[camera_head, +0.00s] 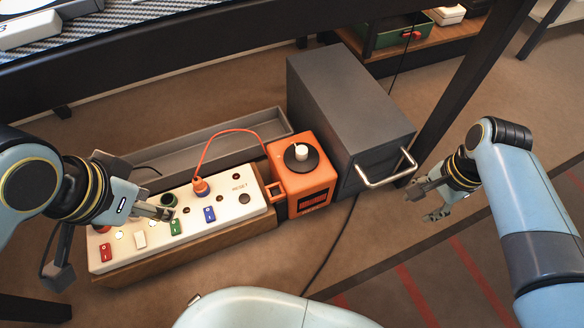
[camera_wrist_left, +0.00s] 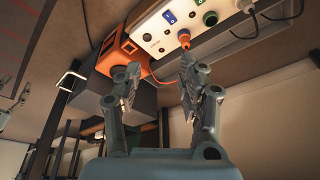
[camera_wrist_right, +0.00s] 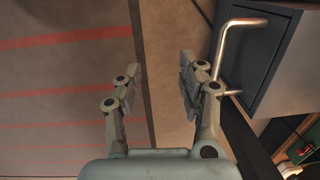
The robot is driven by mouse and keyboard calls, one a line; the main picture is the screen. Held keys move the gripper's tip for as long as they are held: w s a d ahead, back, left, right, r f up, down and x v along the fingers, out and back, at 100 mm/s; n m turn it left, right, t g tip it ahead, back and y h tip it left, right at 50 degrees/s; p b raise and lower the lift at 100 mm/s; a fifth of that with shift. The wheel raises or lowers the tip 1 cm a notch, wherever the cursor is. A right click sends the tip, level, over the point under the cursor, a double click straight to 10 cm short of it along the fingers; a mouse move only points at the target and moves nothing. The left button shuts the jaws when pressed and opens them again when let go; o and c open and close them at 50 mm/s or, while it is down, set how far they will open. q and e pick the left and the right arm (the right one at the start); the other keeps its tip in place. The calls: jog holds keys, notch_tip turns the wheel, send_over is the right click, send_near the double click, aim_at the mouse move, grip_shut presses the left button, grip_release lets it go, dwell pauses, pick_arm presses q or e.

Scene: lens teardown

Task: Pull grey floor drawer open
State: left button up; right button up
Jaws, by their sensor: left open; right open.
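The grey floor drawer unit (camera_head: 345,95) stands on the brown floor right of centre in the head view. Its front with a silver bar handle (camera_head: 386,172) faces the lower right and looks shut. My right gripper (camera_head: 432,203) is open and empty, a little to the right of the handle and apart from it. In the right wrist view the handle (camera_wrist_right: 223,50) lies just right of the open fingers (camera_wrist_right: 160,75), not between them. My left gripper (camera_head: 166,208) is open above the white switch panel; its open fingers also show in the left wrist view (camera_wrist_left: 166,85).
An orange box with a black knob (camera_head: 303,175) stands against the drawer's left side. The white switch panel (camera_head: 230,182) and a long grey tray (camera_head: 200,145) lie further left. A dark table leg (camera_head: 470,75) rises behind the drawer. Floor before the handle is clear.

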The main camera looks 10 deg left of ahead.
jog(key=w+a+f+b, duration=0.1)
jog(key=w+a+b, duration=0.1)
jog(key=w, duration=0.3)
jog(key=t+b, duration=0.2)
send_near(392, 178)
jog(key=f+b, duration=0.2)
jog(key=f, duration=0.1)
jog(key=f+b, duration=0.1)
jog(key=b, duration=0.1)
jog(key=shift+w+a+f, duration=0.15)
jog(key=shift+w+f, duration=0.05)
jog(key=shift+w, duration=0.15)
jog(key=shift+f+b, duration=0.3)
jog(key=shift+f, duration=0.05)
jog(key=shift+w+a+f+b, duration=0.15)
jog(key=shift+f+b, duration=0.4)
jog(key=shift+f, duration=0.55)
jog(key=shift+w+a+f+b, duration=0.1)
jog(key=shift+w+f+b, duration=0.1)
jog(key=shift+f+b, duration=0.35)
pick_arm(q)
notch_tip(392, 178, down, 11)
jog(key=t, duration=0.9)
jog(key=shift+s+d+m+h, duration=0.15)
jog(key=shift+d+m+h, duration=0.15)
jog(key=shift+h, duration=0.1)
pick_arm(e)
jog(key=shift+w+f, duration=0.1)
jog(key=shift+f, duration=0.05)
